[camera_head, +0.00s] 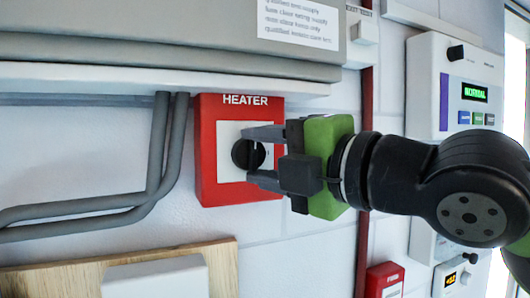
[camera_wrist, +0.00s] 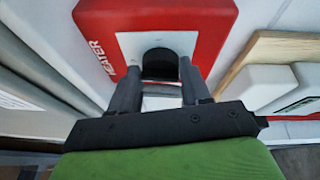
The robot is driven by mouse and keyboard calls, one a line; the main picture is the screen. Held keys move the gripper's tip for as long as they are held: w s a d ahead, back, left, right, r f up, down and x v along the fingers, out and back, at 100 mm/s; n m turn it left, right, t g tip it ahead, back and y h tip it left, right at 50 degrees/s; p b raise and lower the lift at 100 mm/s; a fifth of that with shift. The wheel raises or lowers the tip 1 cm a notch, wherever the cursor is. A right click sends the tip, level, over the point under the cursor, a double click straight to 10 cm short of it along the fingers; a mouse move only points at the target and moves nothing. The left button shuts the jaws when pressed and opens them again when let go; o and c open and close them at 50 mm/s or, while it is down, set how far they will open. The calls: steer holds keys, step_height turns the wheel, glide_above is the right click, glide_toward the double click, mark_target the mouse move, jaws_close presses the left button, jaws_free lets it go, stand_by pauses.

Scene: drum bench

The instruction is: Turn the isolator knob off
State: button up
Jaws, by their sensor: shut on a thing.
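The isolator knob (camera_head: 243,154) is a round black knob on a white plate in a red box (camera_head: 209,176) marked HEATER, fixed to the wall. A pale mark shows on the knob's face in the head view. My gripper (camera_head: 256,156) reaches in from the right, with its two grey fingers shut on the knob, one above and one below. In the wrist view the knob (camera_wrist: 160,64) sits between the fingertips (camera_wrist: 160,75). The fingers hide part of the knob, and I cannot read any position labels on the plate.
Grey conduits (camera_head: 157,150) run down the wall left of the box. A grey cabinet (camera_head: 150,40) juts out above. A white panel with a green display (camera_head: 474,93) is at the right. A wooden board (camera_head: 222,268) is below left, and another red box (camera_head: 384,281) below right.

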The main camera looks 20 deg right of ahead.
steer(key=shift+w+f, duration=0.1)
steer(key=shift+f, duration=0.1)
steer(key=o, duration=1)
steer(key=shift+r, duration=0.1)
steer(key=v, duration=1.5)
steer(key=shift+s+d+p, duration=0.2)
steer(key=shift+s+p, duration=0.15)
